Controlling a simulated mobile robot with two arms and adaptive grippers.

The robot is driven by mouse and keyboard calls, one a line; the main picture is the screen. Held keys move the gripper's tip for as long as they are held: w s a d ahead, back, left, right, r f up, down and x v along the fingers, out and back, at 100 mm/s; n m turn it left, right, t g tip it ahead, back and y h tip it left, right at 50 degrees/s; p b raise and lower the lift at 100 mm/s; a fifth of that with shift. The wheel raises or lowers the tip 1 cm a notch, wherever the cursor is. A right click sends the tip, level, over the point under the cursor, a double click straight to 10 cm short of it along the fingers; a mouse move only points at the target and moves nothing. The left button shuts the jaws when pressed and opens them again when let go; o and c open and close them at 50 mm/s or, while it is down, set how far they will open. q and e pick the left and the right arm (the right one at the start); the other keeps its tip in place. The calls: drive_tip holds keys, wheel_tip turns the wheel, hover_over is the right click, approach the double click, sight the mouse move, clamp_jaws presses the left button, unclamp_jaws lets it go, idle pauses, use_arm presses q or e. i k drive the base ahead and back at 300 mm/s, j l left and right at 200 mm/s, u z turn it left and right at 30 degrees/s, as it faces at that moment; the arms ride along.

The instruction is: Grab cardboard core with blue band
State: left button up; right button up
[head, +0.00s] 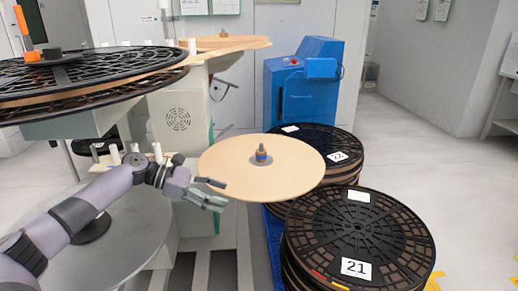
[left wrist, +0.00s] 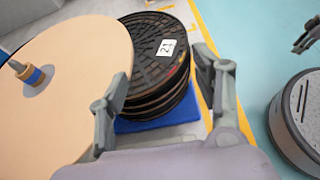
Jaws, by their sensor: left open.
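The cardboard core with a blue band (head: 261,155) stands upright on the hub at the middle of a flat tan disc (head: 225,165). My left gripper (head: 217,193) is open and empty, at the front left of the disc, apart from the core. Its fingers (left wrist: 160,75) show in the left wrist view, the left one overlapping the disc's edge. Part of my right gripper (left wrist: 306,38) seems to show at the top right there; its jaws are unclear.
A stack of black reels labelled 21 (head: 390,240) stands right of the disc, on a blue base (left wrist: 155,122). Reels labelled 22 (head: 335,140) stand behind. A large black reel (head: 85,75) overhangs at left. A blue machine (head: 305,85) stands behind. Floor at right is clear.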

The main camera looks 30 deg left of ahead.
sight(261, 157)
drive_tip(key=i+j, duration=0.85)
drive_tip(key=j, duration=0.15)
